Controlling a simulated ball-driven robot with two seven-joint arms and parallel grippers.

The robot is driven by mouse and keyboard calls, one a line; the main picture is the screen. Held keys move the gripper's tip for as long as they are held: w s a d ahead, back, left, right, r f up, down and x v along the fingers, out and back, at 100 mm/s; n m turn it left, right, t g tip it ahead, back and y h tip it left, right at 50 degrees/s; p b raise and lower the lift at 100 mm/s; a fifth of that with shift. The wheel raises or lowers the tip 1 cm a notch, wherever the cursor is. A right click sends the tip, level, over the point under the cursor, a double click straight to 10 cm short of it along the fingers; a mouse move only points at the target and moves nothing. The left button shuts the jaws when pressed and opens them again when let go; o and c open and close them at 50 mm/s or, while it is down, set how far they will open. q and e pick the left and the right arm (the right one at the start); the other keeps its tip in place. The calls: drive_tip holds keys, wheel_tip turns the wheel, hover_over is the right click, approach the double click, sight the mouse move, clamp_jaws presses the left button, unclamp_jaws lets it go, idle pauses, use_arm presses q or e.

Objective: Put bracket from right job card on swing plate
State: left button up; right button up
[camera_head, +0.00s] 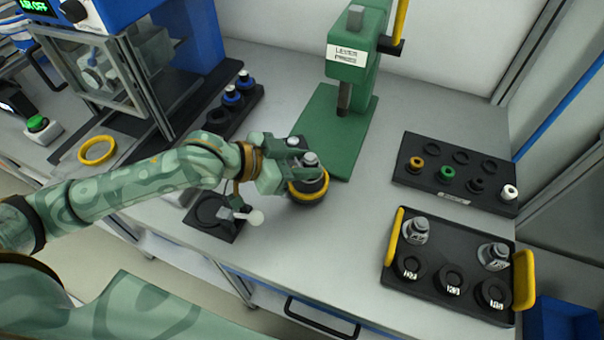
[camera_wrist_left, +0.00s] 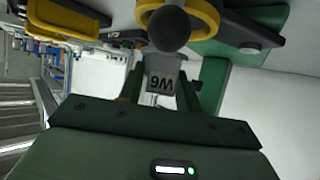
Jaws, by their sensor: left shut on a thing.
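My left gripper (camera_head: 297,163) is shut on a grey metal part (camera_head: 311,159). In the left wrist view the part (camera_wrist_left: 162,78) sits between the fingers (camera_wrist_left: 168,88) and bears a label that looks like W6, seen upside down. The part is over a dark round piece with a yellow ring (camera_head: 306,197); whether it touches is unclear. I cannot tell for sure whether this round piece is the swing plate. A black square base with a round recess (camera_head: 207,215) and a white-knobbed lever (camera_head: 255,217) stand beside it. No job card is clearly readable. My right gripper is not in view.
A green lever press (camera_head: 325,110) stands behind the gripper. At right are a black rack (camera_head: 425,150) with small coloured pieces and a black tray with yellow handles (camera_head: 457,239) holding two grey parts. The bench between press and tray is clear.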

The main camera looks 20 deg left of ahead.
use_arm(q)
drive_tip(key=f, duration=0.1)
drive_tip(key=f+b, duration=0.2)
drive_tip(key=f, duration=0.1)
drive_tip(key=shift+w+a, duration=0.2)
drive_tip(key=shift+a, duration=0.05)
drive_tip(key=shift+r, duration=0.15)
drive_tip(key=o, duration=1.1)
drive_tip(key=shift+c, duration=0.2)
drive_tip(key=shift+s+a+r, duration=0.2)
drive_tip(key=shift+s+a, duration=0.05)
drive_tip(key=p+v, duration=0.3)
drive_tip(key=v, duration=0.8)
drive_tip(key=shift+p, duration=0.4)
